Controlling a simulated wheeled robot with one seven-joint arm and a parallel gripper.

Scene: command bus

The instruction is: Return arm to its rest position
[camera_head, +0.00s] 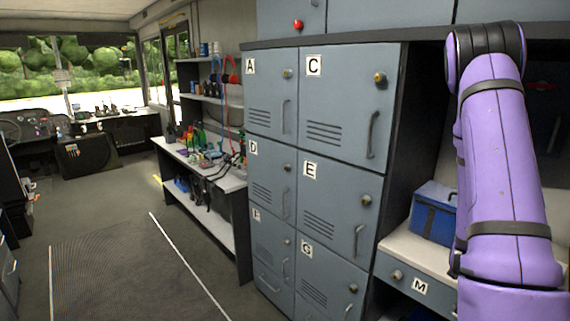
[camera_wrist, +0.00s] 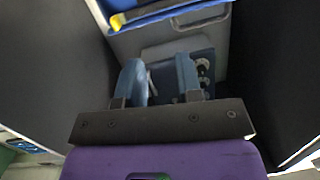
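My purple arm stands raised at the right of the head view, in front of the locker cabinet and the shelf bay. Its gripper end does not show there. In the wrist view my gripper (camera_wrist: 160,70) has two blue-grey fingers spread apart. No object is clearly held between them. Behind the fingers are a grey-blue panel with a handle (camera_wrist: 200,19) and a dark blue item with round pale parts (camera_wrist: 204,72), partly hidden by the fingers. Dark walls flank the gripper on both sides.
Grey lockers (camera_head: 340,107) with letter labels stand left of my arm. A blue box (camera_head: 433,213) sits on a pale shelf above drawer M (camera_head: 420,287). A cluttered workbench (camera_head: 200,165) stands further left. The aisle floor (camera_head: 120,260) is clear.

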